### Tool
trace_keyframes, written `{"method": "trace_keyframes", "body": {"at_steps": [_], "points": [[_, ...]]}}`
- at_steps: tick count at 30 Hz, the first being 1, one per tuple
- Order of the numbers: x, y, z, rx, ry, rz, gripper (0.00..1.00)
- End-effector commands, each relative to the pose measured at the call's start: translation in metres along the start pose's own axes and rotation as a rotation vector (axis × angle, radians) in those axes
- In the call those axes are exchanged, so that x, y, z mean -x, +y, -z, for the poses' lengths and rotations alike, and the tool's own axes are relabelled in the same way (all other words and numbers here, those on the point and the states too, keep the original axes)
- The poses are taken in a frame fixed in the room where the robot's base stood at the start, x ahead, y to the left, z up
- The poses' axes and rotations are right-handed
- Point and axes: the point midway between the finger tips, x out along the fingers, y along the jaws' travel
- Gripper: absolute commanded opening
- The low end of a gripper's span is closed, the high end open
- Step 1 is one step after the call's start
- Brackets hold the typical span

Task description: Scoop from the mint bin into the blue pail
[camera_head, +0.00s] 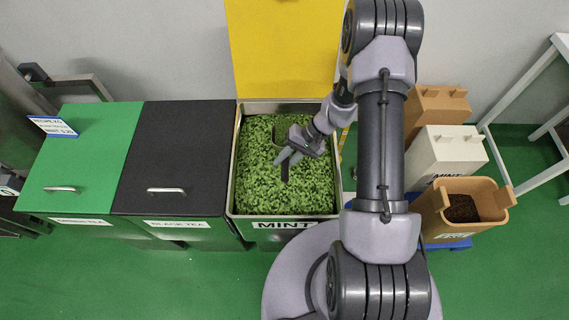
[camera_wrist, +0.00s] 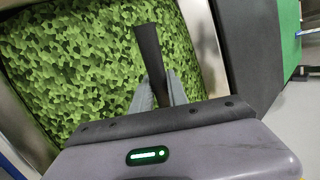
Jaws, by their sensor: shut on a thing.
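The mint bin (camera_head: 238,205) stands open and is full of green leaves, with its yellow lid raised behind it. My gripper (camera_head: 287,165) is over the leaves near the middle of the bin. In the wrist view my gripper (camera_wrist: 158,92) is shut on a dark handle (camera_wrist: 149,48), with the leaves beyond it. No blue pail shows clearly; a blue base (camera_head: 459,243) shows under a tan container at right.
A closed black tea bin (camera_head: 165,160) and a closed green-lidded bin (camera_head: 85,155) stand left of the mint bin. At right are a tan open container (camera_head: 434,228) with dark contents, a white box (camera_head: 440,155) and a brown box (camera_head: 428,105). A white frame stands far right.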

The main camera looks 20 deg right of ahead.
Motion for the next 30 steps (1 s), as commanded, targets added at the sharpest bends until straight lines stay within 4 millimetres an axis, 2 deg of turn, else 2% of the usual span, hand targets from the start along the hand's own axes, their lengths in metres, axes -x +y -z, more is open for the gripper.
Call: {"method": "trace_keyframes", "body": {"at_steps": [1, 3, 21, 25, 30], "points": [[0.013, -0.009, -0.004, 0.001, 0.001, 0.0, 0.0], [0.026, -0.018, -0.007, 0.001, 0.0, 0.0, 0.0], [0.133, -0.092, -0.038, 0.001, 0.0, 0.0, 0.0], [0.149, -0.103, -0.042, 0.0, 0.0, 0.0, 0.0], [0.158, -0.11, -0.045, 0.0, -0.001, 0.0, 0.0]]}}
